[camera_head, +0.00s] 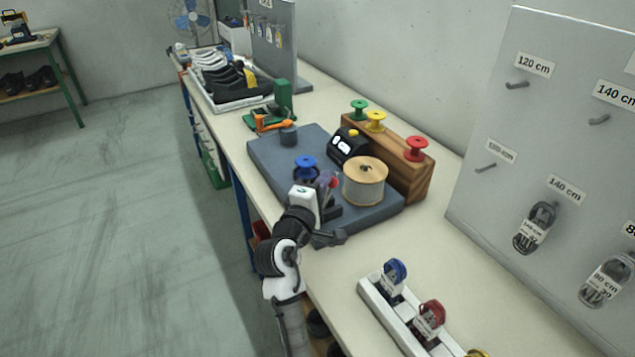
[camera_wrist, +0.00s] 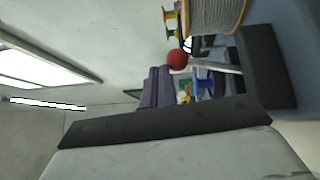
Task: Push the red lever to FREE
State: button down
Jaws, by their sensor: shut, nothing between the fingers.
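The red lever shows in the wrist view as a round red knob (camera_wrist: 177,59) on a pale metal arm (camera_wrist: 217,66). In the head view its red knob (camera_head: 333,181) is small and partly covered by my gripper. My gripper (camera_head: 324,178) is shut and empty beside the lever on the blue-grey base board (camera_head: 385,211). In the wrist view the two purple-grey fingers of my gripper (camera_wrist: 158,74) lie together, with their tips close to the knob. I cannot tell whether they touch it. No FREE marking is readable.
A large wire spool (camera_head: 365,182) stands right of the lever, with a black counter (camera_head: 347,146) behind. A blue spool (camera_head: 305,163) is close by. A wooden block (camera_head: 388,160) carries coloured spools. A white rack (camera_head: 377,297) stands nearer on the bench.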

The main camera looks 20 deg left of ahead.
jog(key=shift+w+d, duration=0.6)
jog(key=shift+w, duration=0.1)
jog(key=shift+p, duration=0.35)
